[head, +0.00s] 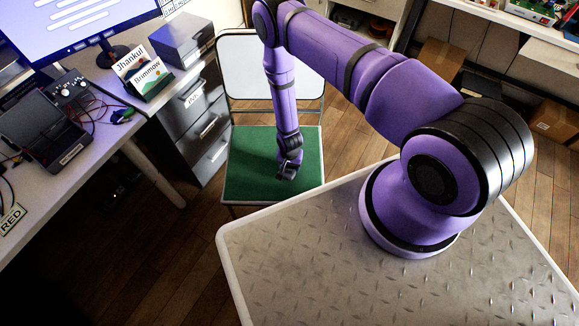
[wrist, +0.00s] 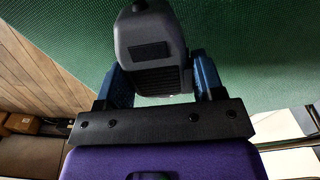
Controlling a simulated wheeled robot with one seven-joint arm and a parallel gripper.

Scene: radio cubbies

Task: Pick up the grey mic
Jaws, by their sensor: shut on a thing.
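The grey mic (wrist: 151,50) shows in the wrist view as a dark grey rounded body with a ribbed grille. It sits between the two blue fingers of my gripper (wrist: 160,80), which is shut on it. Behind it in that view is the green seat of the chair (wrist: 255,35). In the head view my gripper (head: 288,170) is at the end of the purple arm, over the green chair seat (head: 250,165). The mic is too small and hidden there to make out clearly. I cannot tell whether the mic touches the seat.
A desk with a monitor (head: 85,20), a dark device (head: 45,125) with cables, and name cards (head: 145,75) is at the left. Grey drawers (head: 200,115) stand beside the chair. Boxes (head: 440,60) and shelves are at the right. Wooden floor shows between them.

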